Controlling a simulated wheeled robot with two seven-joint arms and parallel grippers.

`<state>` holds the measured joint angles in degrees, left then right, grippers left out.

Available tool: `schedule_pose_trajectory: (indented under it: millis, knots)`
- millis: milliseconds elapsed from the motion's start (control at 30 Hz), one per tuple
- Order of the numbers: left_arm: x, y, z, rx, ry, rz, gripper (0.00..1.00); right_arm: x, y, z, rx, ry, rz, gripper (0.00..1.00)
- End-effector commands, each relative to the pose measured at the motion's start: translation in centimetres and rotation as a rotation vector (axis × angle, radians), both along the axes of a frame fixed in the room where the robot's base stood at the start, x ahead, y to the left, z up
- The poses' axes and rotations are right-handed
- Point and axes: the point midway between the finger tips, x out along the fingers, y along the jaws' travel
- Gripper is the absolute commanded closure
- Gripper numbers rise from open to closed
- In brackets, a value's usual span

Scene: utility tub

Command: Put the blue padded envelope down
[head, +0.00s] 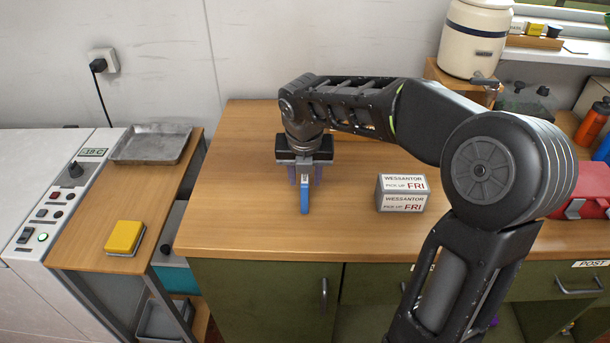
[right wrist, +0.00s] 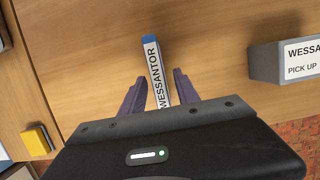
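The blue padded envelope (head: 305,199) shows as a narrow blue shape with a white label, on or just over the wooden counter (head: 240,205). In the right wrist view the envelope (right wrist: 154,64) shows its white "WESSANTOR" strip and blue end. My right gripper (head: 305,180) is above it, with its purple fingers on either side. In the right wrist view the fingers of the right gripper (right wrist: 160,86) stand apart, with a gap on each side of the envelope. The gripper hides the envelope's far end. My left gripper is not in view.
A grey box labelled "WESSANTOR PICK UP FRI" (head: 402,194) stands to the right on the counter. A yellow sponge-like block (head: 125,237) and a metal tray (head: 152,144) are on the left side table. The counter left of the gripper is clear.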

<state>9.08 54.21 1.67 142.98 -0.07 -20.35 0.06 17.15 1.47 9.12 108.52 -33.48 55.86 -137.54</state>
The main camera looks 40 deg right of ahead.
Motion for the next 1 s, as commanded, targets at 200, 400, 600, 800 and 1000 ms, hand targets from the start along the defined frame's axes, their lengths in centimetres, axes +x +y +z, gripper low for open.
schedule_pose_trajectory:
  millis: [200,400,600,800,1000]
  knots:
    - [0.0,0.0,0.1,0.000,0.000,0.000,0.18,-0.1,0.1,1.1,-0.001,-0.003,-0.001,0.62]
    - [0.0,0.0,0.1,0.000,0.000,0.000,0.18,-0.8,0.7,4.2,-0.001,-0.006,0.001,0.62]
    - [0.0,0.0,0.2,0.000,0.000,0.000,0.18,-1.7,1.4,8.3,-0.001,-0.006,0.001,0.62]
    - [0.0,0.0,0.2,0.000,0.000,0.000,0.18,-2.5,1.9,11.1,0.000,-0.001,0.000,0.62]
    - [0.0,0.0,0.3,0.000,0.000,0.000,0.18,-2.7,2.0,11.9,0.000,0.000,-0.001,0.62]
